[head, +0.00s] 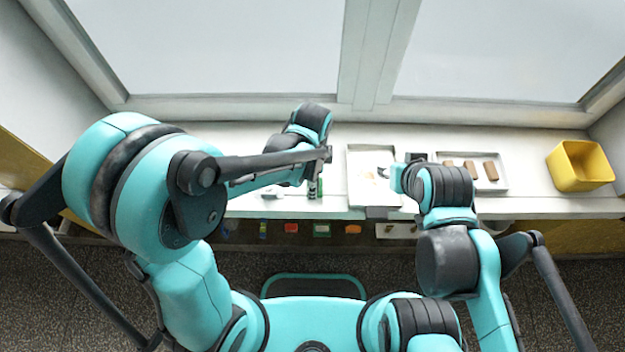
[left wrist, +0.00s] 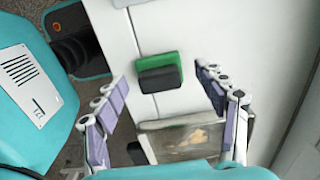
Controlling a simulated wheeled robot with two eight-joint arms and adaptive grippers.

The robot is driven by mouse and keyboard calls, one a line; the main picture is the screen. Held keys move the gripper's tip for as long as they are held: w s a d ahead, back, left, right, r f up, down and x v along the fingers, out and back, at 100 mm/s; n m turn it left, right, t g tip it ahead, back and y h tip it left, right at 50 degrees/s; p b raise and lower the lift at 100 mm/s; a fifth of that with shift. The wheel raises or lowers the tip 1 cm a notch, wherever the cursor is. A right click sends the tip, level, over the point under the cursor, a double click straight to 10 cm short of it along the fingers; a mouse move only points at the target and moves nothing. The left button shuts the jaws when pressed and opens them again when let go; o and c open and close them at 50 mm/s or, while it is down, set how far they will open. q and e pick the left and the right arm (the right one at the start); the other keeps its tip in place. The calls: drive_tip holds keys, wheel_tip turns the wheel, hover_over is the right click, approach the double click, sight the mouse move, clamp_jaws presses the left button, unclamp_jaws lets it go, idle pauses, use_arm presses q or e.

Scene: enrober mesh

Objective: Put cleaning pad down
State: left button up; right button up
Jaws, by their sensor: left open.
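The cleaning pad (left wrist: 158,72), a block with a green layer and a dark layer, rests on the white counter in the left wrist view. My left gripper (left wrist: 165,82) is open, with one finger on each side of the pad and a visible gap to both. In the head view the pad (head: 315,188) shows small and partly hidden below my left wrist. My right gripper (head: 388,173) is over the pale tray at the middle of the counter; its fingers are too small to read.
The pale tray (head: 357,190) stands right of the pad; its rim is close to my left fingers in the wrist view. Further right are a tray (head: 503,182) with several brown bars and a yellow bin (head: 580,166). Windows line the back.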

use_arm(q)
wheel_tip(320, 180, up, 10)
drive_tip(key=p, duration=0.2)
drive_tip(key=shift+f+p, duration=0.15)
drive_tip(key=shift+p, duration=0.15)
drive_tip(key=s+a+r+n+t, duration=0.2)
drive_tip(key=a+r+n+t, duration=0.1)
drive_tip(key=a+n, duration=0.5)
drive_tip(key=s+a+r+n+t, duration=0.3)
drive_tip(key=a+r+n+t, duration=0.1)
drive_tip(key=a+n, duration=0.5)
drive_tip(key=shift+s+r+n, duration=0.15)
drive_tip(key=shift+r+n, duration=0.35)
drive_tip(key=shift+r, duration=0.05)
wheel_tip(320, 180, down, 5)
drive_tip(key=b, duration=0.5)
drive_tip(key=shift+o, duration=0.6)
